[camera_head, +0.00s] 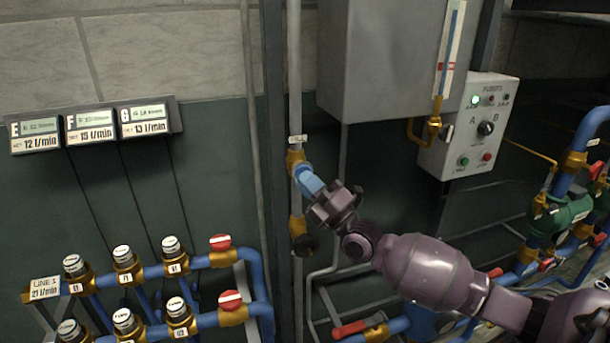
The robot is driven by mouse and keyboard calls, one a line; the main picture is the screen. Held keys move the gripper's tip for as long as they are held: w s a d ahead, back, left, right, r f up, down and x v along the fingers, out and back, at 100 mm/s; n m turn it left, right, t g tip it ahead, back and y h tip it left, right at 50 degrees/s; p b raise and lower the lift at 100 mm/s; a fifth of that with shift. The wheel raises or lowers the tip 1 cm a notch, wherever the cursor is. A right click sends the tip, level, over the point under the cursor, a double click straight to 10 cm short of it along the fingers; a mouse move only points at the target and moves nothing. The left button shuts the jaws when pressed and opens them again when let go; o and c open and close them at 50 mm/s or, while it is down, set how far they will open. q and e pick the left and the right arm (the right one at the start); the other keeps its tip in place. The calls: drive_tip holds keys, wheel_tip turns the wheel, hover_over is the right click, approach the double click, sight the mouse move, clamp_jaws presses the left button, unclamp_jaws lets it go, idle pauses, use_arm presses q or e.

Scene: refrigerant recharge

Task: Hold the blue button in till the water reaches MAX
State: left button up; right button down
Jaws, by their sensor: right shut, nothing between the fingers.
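A blue button (308,180) sticks out from a brass fitting (295,160) on the pale vertical pipe, under a small label. My right gripper (322,194) is shut and empty, with its tip at the button's outer end. It partly hides the button, so I cannot tell how far in the button is. A tall gauge (449,48) is fixed on the right of the grey tank (380,60). A blue column shows along it, with red marks on its lower half. Its top is cut off by the frame, and no MAX mark is readable. My left gripper is not in view.
A control box (468,128) with a lit green lamp and an A/B knob stands right of the tank. Blue pipes with capped brass valves (125,262) fill the lower left. Three flow displays (90,125) hang above. Green-bodied valves (560,218) stand at right.

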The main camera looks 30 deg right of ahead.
idle(2.6)
idle(0.3)
drive_tip(key=shift+s+a+p, duration=0.2)
drive_tip(key=shift+s+p, duration=0.6)
drive_tip(key=shift+s, duration=0.15)
